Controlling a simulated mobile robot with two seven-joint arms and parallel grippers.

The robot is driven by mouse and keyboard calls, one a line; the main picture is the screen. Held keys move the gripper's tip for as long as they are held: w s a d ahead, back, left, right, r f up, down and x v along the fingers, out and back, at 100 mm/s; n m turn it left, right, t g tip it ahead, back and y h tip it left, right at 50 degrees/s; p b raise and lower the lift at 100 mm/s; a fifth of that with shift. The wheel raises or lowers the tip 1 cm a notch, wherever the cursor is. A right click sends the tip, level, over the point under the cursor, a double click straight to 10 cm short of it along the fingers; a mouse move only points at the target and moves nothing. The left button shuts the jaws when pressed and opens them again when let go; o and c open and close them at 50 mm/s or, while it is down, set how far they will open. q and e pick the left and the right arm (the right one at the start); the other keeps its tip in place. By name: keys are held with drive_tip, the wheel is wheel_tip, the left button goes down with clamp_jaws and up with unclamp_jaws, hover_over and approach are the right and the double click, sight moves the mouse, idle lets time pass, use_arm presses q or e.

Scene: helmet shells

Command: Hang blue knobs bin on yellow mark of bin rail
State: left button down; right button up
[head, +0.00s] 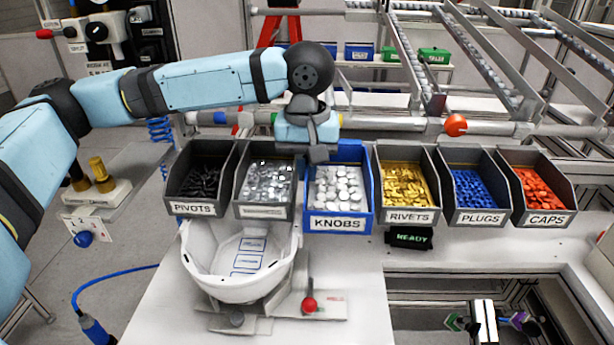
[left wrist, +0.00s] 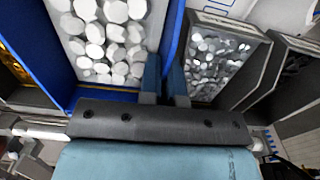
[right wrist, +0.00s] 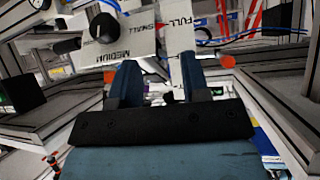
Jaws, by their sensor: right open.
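The blue knobs bin (head: 338,211), full of white knobs, sits upright in the row at the rail, between the grey screws-like bin and the rivets bin. My left gripper (head: 319,155) reaches down to its rear left part. In the left wrist view my left gripper's fingers (left wrist: 165,80) are close together with the bin's blue side wall (left wrist: 173,28) between them. The bin rail (head: 395,127) runs behind the bins. My right gripper (right wrist: 158,80) is open and empty, away from the bins.
Grey bins of pivots (head: 200,207), rivets (head: 408,216), plugs (head: 480,217) and caps (head: 546,219) flank the blue one closely. A white helmet shell (head: 240,290) stands in front on the table. A red-knobbed clamp (head: 309,304) is beside it.

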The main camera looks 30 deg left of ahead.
use_arm(q)
drive_tip(key=shift+w+a+b, duration=0.35)
drive_tip(key=shift+w+b, duration=0.15)
drive_tip(key=shift+w, duration=0.25)
drive_tip(key=shift+w+a+b, duration=0.35)
drive_tip(key=shift+w+b, duration=0.15)
drive_tip(key=shift+w, duration=0.2)
drive_tip(key=shift+w+a+f+b, duration=0.1)
drive_tip(key=shift+w+a+b, duration=0.2)
drive_tip(key=shift+w, duration=0.3)
drive_tip(key=shift+w+a+b, duration=0.2)
drive_tip(key=shift+w+b, duration=0.2)
drive_tip(key=shift+w, duration=0.15)
drive_tip(key=shift+f, duration=0.7)
drive_tip(key=shift+f+p, duration=0.3)
drive_tip(key=c, duration=1.3)
unclamp_jaws()
drive_tip(key=shift+o, duration=0.3)
